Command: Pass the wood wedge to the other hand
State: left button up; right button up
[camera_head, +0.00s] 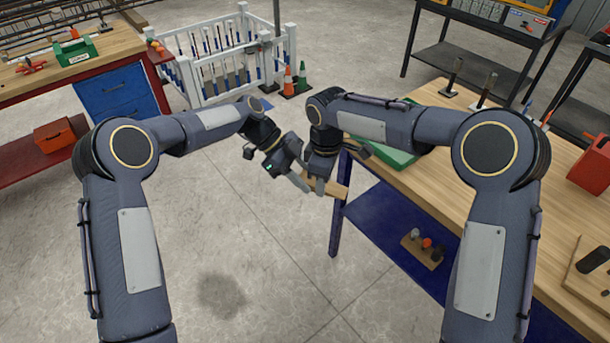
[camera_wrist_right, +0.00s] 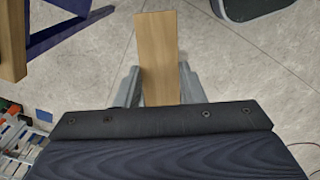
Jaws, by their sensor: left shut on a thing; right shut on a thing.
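The wood wedge (camera_head: 337,190) is a light brown block held in the air between my two grippers, left of the right workbench. My left gripper (camera_head: 303,186) reaches its left end and is shut on it. My right gripper (camera_head: 318,184) comes down from above and is also shut on it. In the right wrist view the wedge (camera_wrist_right: 160,50) sticks out away from the wrist, between the two grey fingers of my right gripper (camera_wrist_right: 160,85). The grippers partly hide the wedge's left end in the head view.
The right workbench (camera_head: 455,185) has a green case (camera_head: 385,155) near its left edge, close to my right forearm. A second bench (camera_head: 110,45) with blue drawers stands at the left. A white fence (camera_head: 225,60) and traffic cones (camera_head: 302,75) stand behind.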

pick_arm(q)
jog(key=shift+c, duration=0.3)
pick_arm(e)
jog(key=o, duration=1.1)
jog(key=shift+c, duration=0.2)
notch_tip(320, 180, up, 12)
jog(key=s+d+r+m, duration=0.3)
jog(key=s+d+r, duration=0.15)
jog(key=d, duration=0.35)
jog(key=s+d+f+m+t+y, duration=0.2)
jog(key=s+d+m, duration=0.25)
jog(key=s, duration=0.45)
jog(key=s+d+f+m+t+y, duration=0.1)
jog(key=s+d+m+t, duration=0.1)
jog(key=s+d+m, duration=0.35)
jog(key=s+f+m+t, duration=0.1)
jog(key=s+f+m, duration=0.2)
jog(key=s, duration=0.7)
notch_tip(320, 180, down, 2)
jog(key=shift+s+f+t+y, duration=0.2)
jog(key=shift+f+t+y, duration=0.1)
jog(key=shift+y, duration=0.1)
